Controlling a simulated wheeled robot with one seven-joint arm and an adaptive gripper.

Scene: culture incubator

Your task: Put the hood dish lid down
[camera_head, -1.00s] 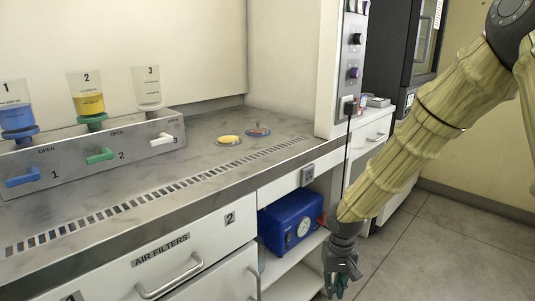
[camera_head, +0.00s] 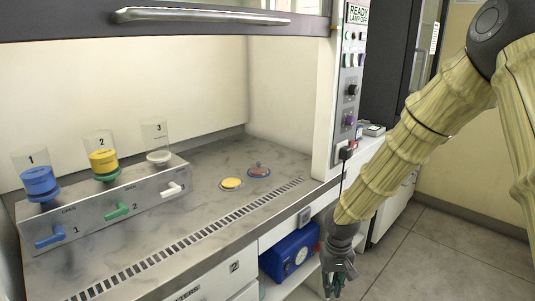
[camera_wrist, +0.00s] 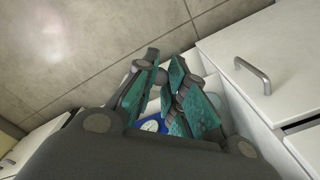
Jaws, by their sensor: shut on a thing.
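My gripper (camera_head: 337,283) hangs low in front of the hood, right of the blue box and below the worktop. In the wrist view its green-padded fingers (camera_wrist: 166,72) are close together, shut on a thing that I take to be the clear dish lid. The lid is hard to make out between and behind the fingers. On the hood worktop (camera_head: 205,218) a dish with yellow contents (camera_head: 231,184) lies flat, apart from my gripper. Just behind it and to the right is a reddish dish (camera_head: 259,172) with a small knob-like top.
A grey dispenser block (camera_head: 100,210) with several coloured levers and numbered containers stands at the left. The raised sash (camera_head: 200,17) spans above. The control column (camera_head: 345,100) borders the hood's right. A blue box (camera_head: 289,252) sits on the lower shelf. Worktop around the dishes is clear.

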